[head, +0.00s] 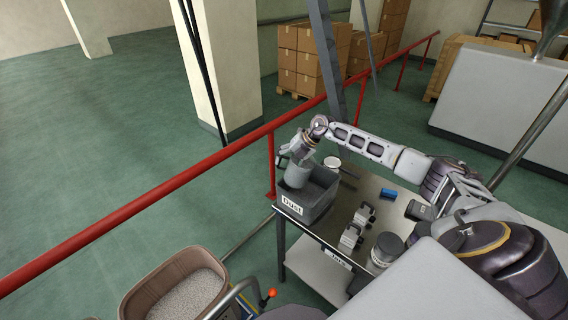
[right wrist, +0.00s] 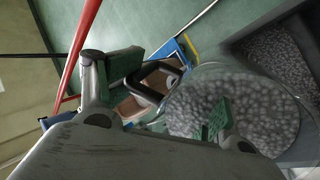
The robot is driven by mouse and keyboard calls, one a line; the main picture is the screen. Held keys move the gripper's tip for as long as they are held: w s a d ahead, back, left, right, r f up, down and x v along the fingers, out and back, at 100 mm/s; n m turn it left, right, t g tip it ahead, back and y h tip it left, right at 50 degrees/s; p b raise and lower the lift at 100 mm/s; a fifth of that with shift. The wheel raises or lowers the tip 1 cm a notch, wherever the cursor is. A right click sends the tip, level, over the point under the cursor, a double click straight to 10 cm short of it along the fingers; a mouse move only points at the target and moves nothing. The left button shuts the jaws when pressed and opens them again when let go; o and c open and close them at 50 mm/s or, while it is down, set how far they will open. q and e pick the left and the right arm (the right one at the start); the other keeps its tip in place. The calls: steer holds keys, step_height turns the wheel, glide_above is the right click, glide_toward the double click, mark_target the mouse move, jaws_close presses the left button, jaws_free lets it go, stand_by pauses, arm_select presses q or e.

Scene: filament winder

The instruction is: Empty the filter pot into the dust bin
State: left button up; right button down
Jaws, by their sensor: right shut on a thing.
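The grey dust bin (head: 318,208), labelled "Dust", stands on the left end of the table. My right gripper (head: 301,150) is over the bin and shut on the clear filter pot (head: 297,174). I cannot tell the pot's exact tilt. My left gripper is not in view.
The table (head: 341,229) also holds a white round lid (head: 332,162), a blue block (head: 389,193) and a dark round container (head: 387,247). A red rail (head: 150,212) runs behind the table. A brown tub (head: 140,291) of pale granules stands at lower left.

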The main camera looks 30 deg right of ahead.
steer(key=shift+s+d+r+t+y, duration=0.15)
steer(key=shift+s+r+t+y, duration=0.15)
steer(key=shift+y, duration=0.25)
steer(key=shift+s+d+r+t+y, duration=0.2)
steer(key=shift+t+y, duration=0.1)
steer(key=shift+y, duration=0.25)
steer(key=shift+s+d+r+t+y, duration=0.35)
steer(key=shift+d+r+t+y, duration=0.15)
steer(key=shift+r+t+y, duration=0.1)
steer(key=shift+s+d+r+t+y, duration=0.3)
steer(key=shift+d+r+t+y, duration=0.2)
steer(key=shift+y, duration=0.1)
steer(key=shift+s+d+r+t+y+b, duration=0.2)
steer(key=shift+s+d+t+y+b, duration=0.65)
steer(key=shift+b, duration=0.85)
steer(key=shift+s+d+r+t+y+b, duration=0.25)
steer(key=shift+s+d+t+y+b, duration=0.5)
steer(key=shift+b, duration=1)
steer(key=shift+s+d+r+t+y+b, duration=0.2)
steer(key=shift+s+d+t+y+b, duration=0.6)
steer(key=shift+b, duration=0.9)
steer(key=shift+w+d+y+b, duration=0.1)
steer(key=shift+d+y+b, duration=0.2)
steer(key=shift+d+y, duration=0.1)
steer(key=shift+d+y+b, duration=0.15)
steer(key=shift+y+b, duration=0.15)
steer(key=shift+b, duration=0.05)
steer(key=shift+s+t, duration=0.2)
steer(key=shift+t, duration=0.2)
